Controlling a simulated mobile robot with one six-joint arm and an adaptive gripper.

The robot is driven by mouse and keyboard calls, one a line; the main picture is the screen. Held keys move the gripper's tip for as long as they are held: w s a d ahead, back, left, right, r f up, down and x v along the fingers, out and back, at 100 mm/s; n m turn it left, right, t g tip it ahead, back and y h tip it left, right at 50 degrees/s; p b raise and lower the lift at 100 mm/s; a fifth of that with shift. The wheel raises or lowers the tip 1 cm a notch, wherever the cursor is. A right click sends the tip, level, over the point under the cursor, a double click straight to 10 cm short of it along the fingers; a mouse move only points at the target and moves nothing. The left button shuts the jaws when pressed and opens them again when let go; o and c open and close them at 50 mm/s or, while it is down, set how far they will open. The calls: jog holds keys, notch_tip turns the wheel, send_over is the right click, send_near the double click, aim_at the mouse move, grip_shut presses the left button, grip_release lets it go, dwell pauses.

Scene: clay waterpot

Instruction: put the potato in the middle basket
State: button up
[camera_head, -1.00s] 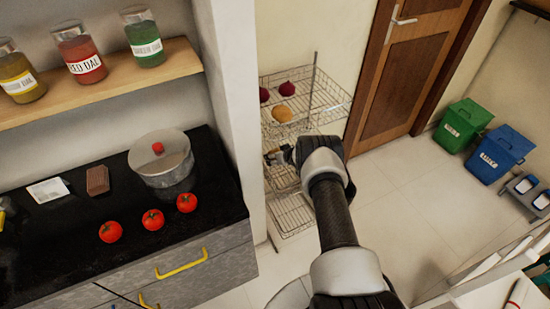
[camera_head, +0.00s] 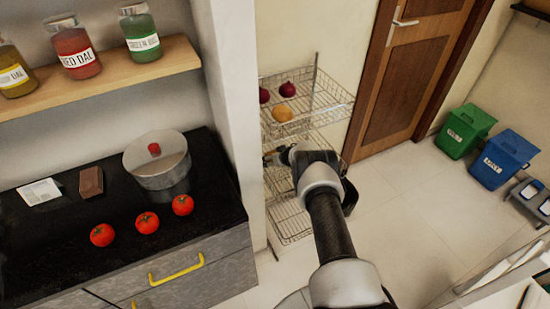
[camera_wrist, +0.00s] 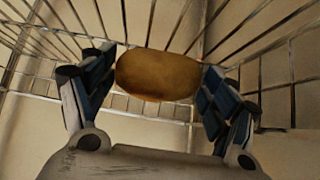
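The brown oval potato (camera_wrist: 158,75) sits between the two blue-and-grey fingers of my gripper (camera_wrist: 156,84) in the wrist view. The fingers press on its two ends. Wire bars of a basket show close behind and above it. In the head view my gripper (camera_head: 270,157) is at the left side of the wire rack, at the level of the middle basket (camera_head: 277,181), below the top basket (camera_head: 335,112). My arm hides part of the middle basket. The held potato is hard to make out in the head view.
The top basket holds red onions (camera_head: 287,89) and a yellow-orange item (camera_head: 282,113). A white wall end (camera_head: 232,110) stands just left of the rack. A wooden door (camera_head: 410,80) is to the right. The floor (camera_head: 415,205) right of the rack is clear.

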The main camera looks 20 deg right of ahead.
jog(key=shift+r, duration=0.1)
jog(key=shift+r, duration=0.2)
jog(key=shift+s+r+p, duration=0.25)
jog(key=shift+r+p, duration=0.05)
jog(key=shift+p, duration=0.25)
jog(key=p+v, duration=0.8)
jog(key=v, duration=0.3)
jog(key=shift+s+f, duration=0.1)
jog(key=shift+s, duration=0.05)
